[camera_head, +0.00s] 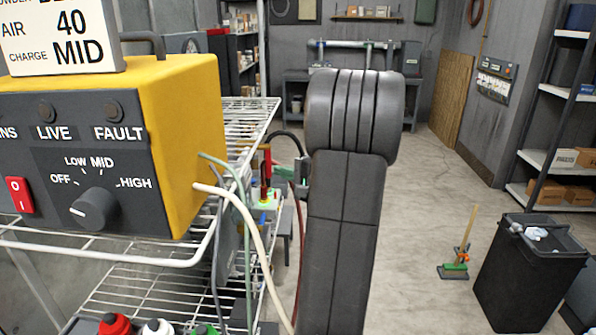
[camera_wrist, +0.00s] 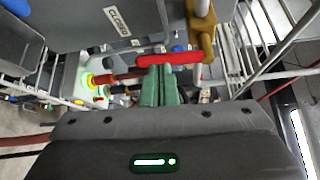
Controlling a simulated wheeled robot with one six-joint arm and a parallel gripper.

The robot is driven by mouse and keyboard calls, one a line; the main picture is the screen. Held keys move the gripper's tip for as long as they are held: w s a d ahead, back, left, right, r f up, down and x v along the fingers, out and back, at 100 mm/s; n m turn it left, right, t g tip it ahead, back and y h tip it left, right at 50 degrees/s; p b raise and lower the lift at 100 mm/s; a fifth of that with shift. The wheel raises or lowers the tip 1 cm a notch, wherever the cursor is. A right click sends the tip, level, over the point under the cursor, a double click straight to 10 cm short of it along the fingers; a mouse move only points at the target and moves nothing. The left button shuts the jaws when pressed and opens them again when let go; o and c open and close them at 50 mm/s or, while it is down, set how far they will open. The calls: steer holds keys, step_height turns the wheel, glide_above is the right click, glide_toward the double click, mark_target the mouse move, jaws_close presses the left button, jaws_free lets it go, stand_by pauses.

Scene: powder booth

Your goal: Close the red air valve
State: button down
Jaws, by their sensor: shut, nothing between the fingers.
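In the wrist view the red air valve lever (camera_wrist: 168,59) lies crosswise in the picture. Its right end meets a brass valve body (camera_wrist: 207,42) on a pale pipe. My gripper (camera_wrist: 159,68) has its green fingers together and nothing between them. The fingertips are right at the left part of the lever; I cannot tell whether they touch it. In the head view my gripper (camera_head: 280,172) points left beside a red upright part (camera_head: 266,165), just past the rack. My arm and the rack hide much of the area there.
A yellow control box (camera_head: 205,150) stands on the wire rack (camera_head: 190,248) at the left, with hoses hanging from it. A black bin (camera_head: 515,280) and a broom (camera_head: 458,262) stand at the right. Open floor lies between my arm and the bin.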

steer(key=shift+x, duration=0.75)
steer(key=shift+f, duration=0.1)
steer(key=b, duration=0.6)
steer(key=shift+w+a+f+n+t, duration=0.15)
steer(key=shift+w+f+n+t, duration=0.15)
steer(key=shift+w+n, duration=0.1)
steer(key=shift+r+y+b, duration=0.1)
steer(key=shift+y+b, duration=0.2)
steer(key=shift+b, duration=0.75)
steer(key=shift+r+n, duration=0.1)
steer(key=shift+n, duration=0.2)
steer(key=shift+w+r, duration=0.1)
steer(key=shift+r, duration=0.15)
